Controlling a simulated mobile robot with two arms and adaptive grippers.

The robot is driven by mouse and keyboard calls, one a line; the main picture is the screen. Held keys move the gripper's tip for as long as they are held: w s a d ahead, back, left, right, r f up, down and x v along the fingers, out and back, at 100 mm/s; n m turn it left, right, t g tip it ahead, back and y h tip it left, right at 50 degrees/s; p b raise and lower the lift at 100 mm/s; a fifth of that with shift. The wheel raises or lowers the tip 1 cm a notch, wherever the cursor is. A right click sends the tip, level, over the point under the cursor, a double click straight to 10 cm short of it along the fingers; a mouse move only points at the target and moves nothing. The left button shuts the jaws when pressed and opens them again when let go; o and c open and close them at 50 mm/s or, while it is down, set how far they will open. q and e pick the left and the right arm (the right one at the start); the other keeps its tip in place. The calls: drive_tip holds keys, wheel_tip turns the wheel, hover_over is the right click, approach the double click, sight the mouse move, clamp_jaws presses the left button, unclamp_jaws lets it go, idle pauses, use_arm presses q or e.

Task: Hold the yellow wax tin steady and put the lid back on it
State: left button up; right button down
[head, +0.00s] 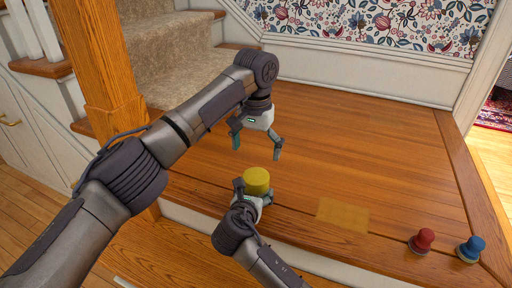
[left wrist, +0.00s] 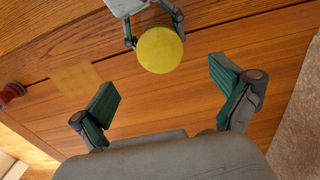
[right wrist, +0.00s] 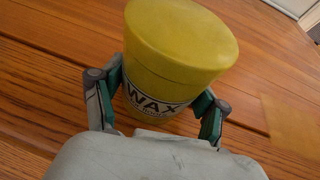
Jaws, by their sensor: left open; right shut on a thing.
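The yellow wax tin (right wrist: 155,95) stands upright on the wooden landing, with its WAX label facing the right wrist camera. The yellow lid (right wrist: 180,35) sits on top of it, with a thin seam below its rim. The lid also shows in the head view (head: 257,180) and from above in the left wrist view (left wrist: 160,50). My right gripper (head: 253,192) is shut on the tin's body, one finger on each side. My left gripper (head: 257,151) is open and empty, above and behind the tin; its fingers are apart from the lid.
A red-topped knob-like object (head: 422,240) and a blue-topped one (head: 470,249) stand at the right front of the landing. A pale yellowish patch (head: 343,214) lies flat right of the tin. A wooden post (head: 105,70) and carpeted stairs (head: 175,55) rise at the left.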

sight(256, 175)
use_arm(q)
wheel_tip(256, 175, down, 7)
drive_tip(key=shift+f, duration=0.2)
idle(0.3)
drive_tip(key=c, duration=1.3)
drive_tip(key=o, duration=1.3)
drive_tip(key=shift+f, duration=0.1)
wheel_tip(256, 175, up, 12)
